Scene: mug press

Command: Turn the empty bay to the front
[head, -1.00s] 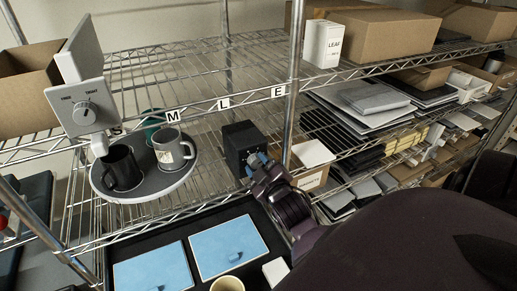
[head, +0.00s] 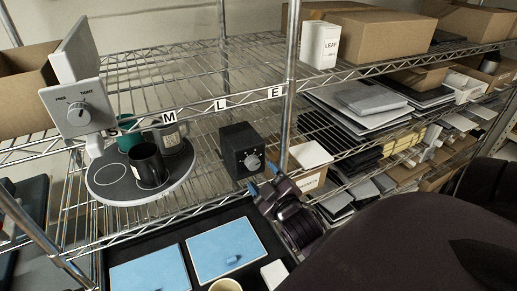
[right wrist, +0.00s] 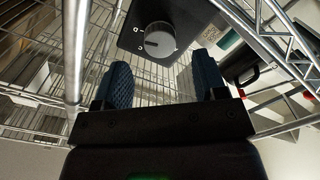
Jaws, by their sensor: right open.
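A round dark turntable (head: 125,190) on the wire shelf carries a black mug (head: 146,165) front centre, a grey mug (head: 172,137) at the back right and a green mug (head: 127,137) at the back. Its empty bay, a bare outlined circle (head: 107,172), lies at the front left. A black box (head: 236,146) with a grey knob (head: 252,162) stands right of the turntable. My right gripper (head: 265,179) is open just in front of the box. In the right wrist view, the knob (right wrist: 159,41) shows beyond and between the open fingers, apart from them. My left gripper is not in view.
A grey dial panel (head: 76,108) stands above the turntable's left side. A shelf post (head: 290,85) rises behind my gripper. A black tray (head: 172,240) with blue pads lies below. A white box (head: 319,44) marked LEAF stands on the upper shelf.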

